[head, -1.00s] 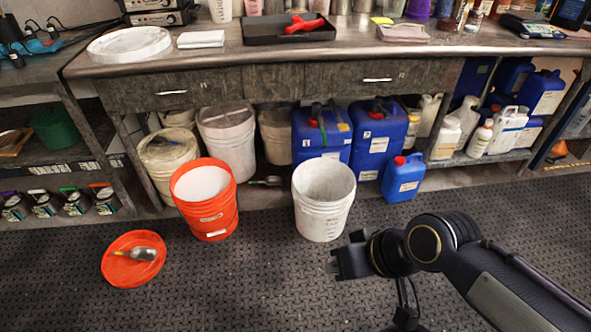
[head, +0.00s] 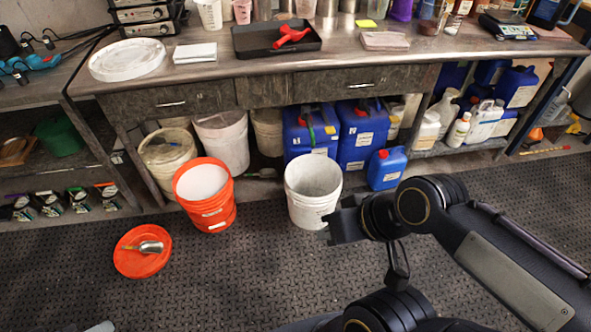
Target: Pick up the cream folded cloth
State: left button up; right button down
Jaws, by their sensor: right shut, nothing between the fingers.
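A pale, cream-white folded cloth (head: 194,53) lies flat on the left part of the metal bench top (head: 215,75), between a round white lid and a black tray. Nothing touches it. My right gripper (head: 332,229) is shut and empty. It is low in front of the bench, beside the white bucket in the picture, well below and to the right of the cloth. I do not make out my left gripper.
The round white lid (head: 127,59) and black tray (head: 276,43) with a red tool flank the cloth. A pinkish folded stack (head: 385,41) lies farther right. An orange bucket (head: 205,194), a white bucket (head: 313,190) and an orange lid (head: 142,262) with a scoop stand on the floor.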

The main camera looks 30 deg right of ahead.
aim_at(202, 53)
jog(key=i+l+u, duration=0.2)
jog(key=i, duration=0.45)
jog(key=i+l+u, duration=0.25)
jog(key=i+l, duration=0.25)
jog(key=i, duration=0.15)
jog(key=i+l+u, duration=0.2)
jog(key=i+l, duration=0.3)
jog(key=i, duration=0.15)
